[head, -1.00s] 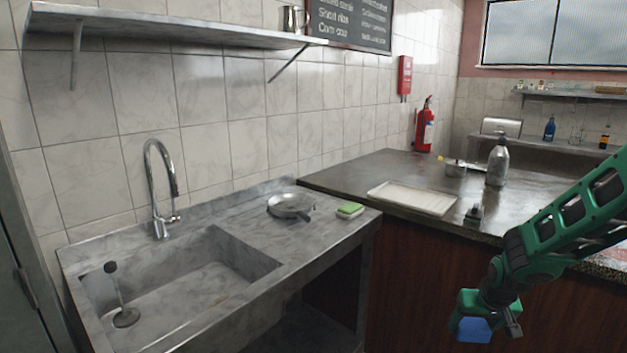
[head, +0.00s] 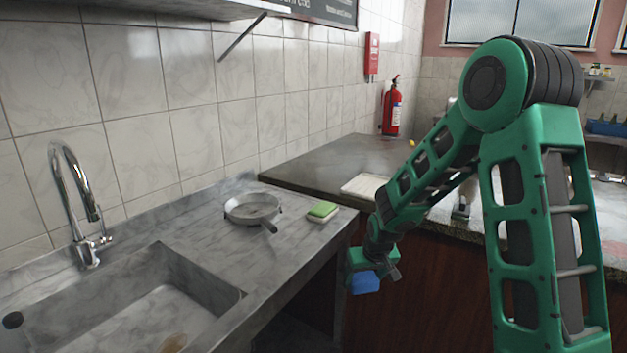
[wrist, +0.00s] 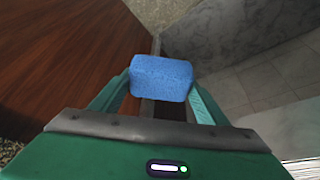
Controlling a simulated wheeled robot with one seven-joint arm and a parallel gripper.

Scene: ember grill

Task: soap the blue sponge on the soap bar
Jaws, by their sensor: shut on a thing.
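The blue sponge (head: 364,284) is held between the fingers of my gripper (head: 368,270), in front of the dark wood cabinet, lower than the counter top. In the wrist view the sponge (wrist: 161,78) sits between the two green fingers, with its front face clear. A green block on a pale base (head: 322,210), which looks like the soap bar on its dish, lies on the stone sink counter near its right end. My gripper is apart from it, lower and to the right in the head view.
A metal pan (head: 252,208) stands left of the green block. The sink basin (head: 150,300) and tap (head: 75,205) are farther left. A pale tray (head: 362,186) lies on the dark counter (head: 335,160). A fire extinguisher (head: 391,108) is by the back wall.

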